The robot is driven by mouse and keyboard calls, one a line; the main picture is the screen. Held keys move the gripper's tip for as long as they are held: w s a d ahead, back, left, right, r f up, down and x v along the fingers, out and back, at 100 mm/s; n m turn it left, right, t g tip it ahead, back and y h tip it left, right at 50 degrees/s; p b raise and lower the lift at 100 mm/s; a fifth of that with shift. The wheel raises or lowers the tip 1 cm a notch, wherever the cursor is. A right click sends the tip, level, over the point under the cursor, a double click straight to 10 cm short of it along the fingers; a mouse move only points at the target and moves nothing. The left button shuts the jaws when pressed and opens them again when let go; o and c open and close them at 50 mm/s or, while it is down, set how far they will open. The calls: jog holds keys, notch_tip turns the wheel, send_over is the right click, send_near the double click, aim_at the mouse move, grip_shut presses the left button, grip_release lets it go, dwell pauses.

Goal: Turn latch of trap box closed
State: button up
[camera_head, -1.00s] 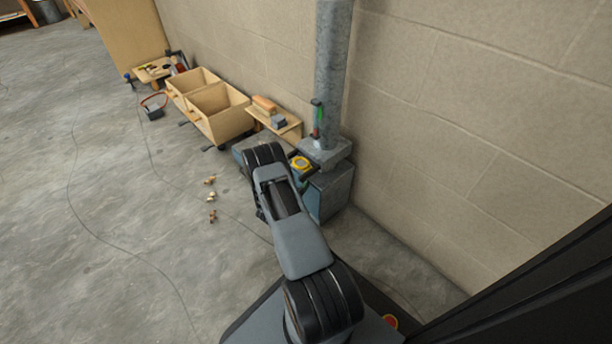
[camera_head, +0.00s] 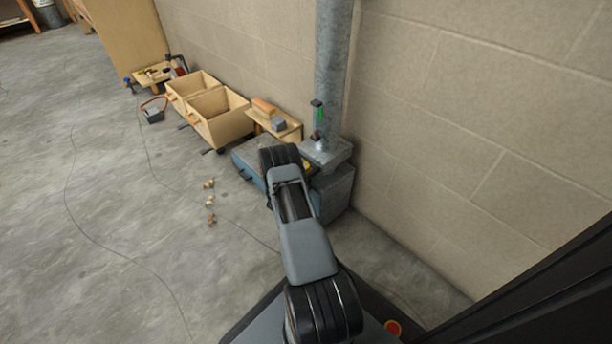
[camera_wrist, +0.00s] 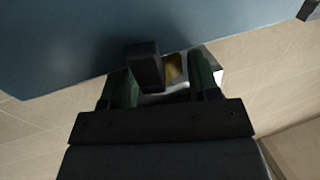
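The trap box seems to be the blue-grey metal box (camera_head: 327,192) at the foot of the grey pipe, partly hidden by my arm in the head view. In the wrist view a blue panel (camera_wrist: 100,40), probably part of it, fills the top. A dark, blocky latch or handle (camera_wrist: 145,66) stands out there. My gripper (camera_wrist: 165,75) has its two greenish fingers apart, with the dark piece between them, closer to the left finger. I cannot tell whether it touches. A yellow part (camera_wrist: 173,68) shows behind it. My gripper is hidden behind my arm in the head view.
A grey pipe (camera_head: 334,70) rises by the block wall (camera_head: 460,120). Wooden bins (camera_head: 222,127) and a small shelf (camera_head: 288,132) holding a brush-like tool line the wall. Several small brass pieces (camera_head: 210,201) lie on the floor. Open floor (camera_head: 110,230) is at left.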

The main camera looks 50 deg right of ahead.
jog(key=c, duration=0.7)
jog(key=shift+o, duration=0.2)
jog(key=shift+w+m+g, duration=0.2)
jog(key=shift+m+g, duration=1.3)
jog(key=shift+g, duration=0.9)
jog(key=o, duration=0.9)
jog(key=shift+w+a+p, duration=0.1)
jog(key=shift+a+p, duration=0.2)
jog(key=shift+a, duration=0.3)
jog(key=a+p, duration=0.1)
jog(key=a, duration=0.3)
jog(key=a+p, duration=0.1)
jog(key=a, duration=0.3)
jog(key=w+a+p, duration=0.1)
jog(key=a, duration=0.3)
jog(key=shift+a+p, duration=0.35)
